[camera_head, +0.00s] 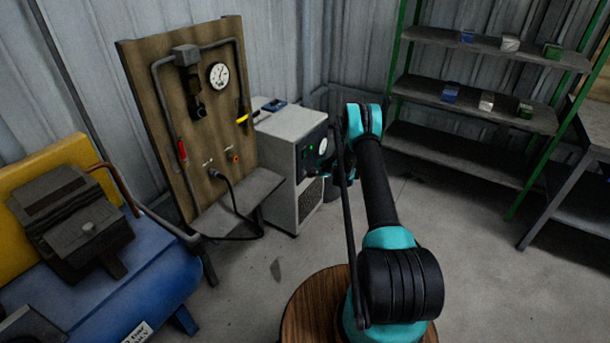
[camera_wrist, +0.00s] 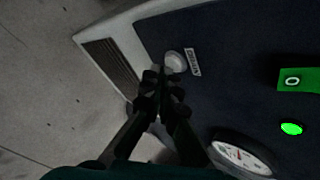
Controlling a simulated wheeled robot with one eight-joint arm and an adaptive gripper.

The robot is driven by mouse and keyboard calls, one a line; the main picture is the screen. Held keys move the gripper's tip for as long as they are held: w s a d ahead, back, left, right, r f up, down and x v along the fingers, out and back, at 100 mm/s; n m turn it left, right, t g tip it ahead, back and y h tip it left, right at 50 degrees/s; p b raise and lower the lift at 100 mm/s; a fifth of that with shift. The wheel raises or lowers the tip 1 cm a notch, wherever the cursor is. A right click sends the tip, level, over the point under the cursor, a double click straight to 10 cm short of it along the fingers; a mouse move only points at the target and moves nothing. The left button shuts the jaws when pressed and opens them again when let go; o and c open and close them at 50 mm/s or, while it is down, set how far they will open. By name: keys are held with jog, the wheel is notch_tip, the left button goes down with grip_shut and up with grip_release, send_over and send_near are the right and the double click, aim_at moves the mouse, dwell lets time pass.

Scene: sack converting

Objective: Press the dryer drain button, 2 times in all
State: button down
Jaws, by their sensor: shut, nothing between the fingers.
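The dryer is a pale cabinet (camera_head: 290,128) with a dark front panel, beside the wooden board in the head view. In the wrist view the dark panel (camera_wrist: 235,50) fills the right side. The drain button (camera_wrist: 175,61) is a round, pale knob with a small white label (camera_wrist: 193,61) to its right. My gripper (camera_wrist: 164,74) is shut and empty. Its fingertips are just below the button in the picture and partly overlap its lower edge. I cannot tell whether they touch it.
A wooden board (camera_head: 185,110) with a gauge and hose stands left of the dryer. A blue compressor tank (camera_head: 150,285) is at lower left. Shelves (camera_head: 470,100) stand at right.

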jog(key=shift+w+a, duration=0.25)
jog(key=shift+a, duration=0.1)
dwell(0.5)
jog(key=shift+d, duration=0.1)
jog(key=shift+s+d, duration=0.5)
jog(key=shift+d, duration=0.1)
jog(key=shift+s+d, duration=0.1)
jog(key=shift+s+d, duration=0.7)
jog(key=shift+d, duration=0.25)
jog(key=shift+s+d, duration=0.7)
jog(key=shift+d, duration=0.25)
dwell(0.9)
jog(key=s+d, duration=0.2)
jog(key=d, duration=0.1)
jog(key=shift+s, duration=0.1)
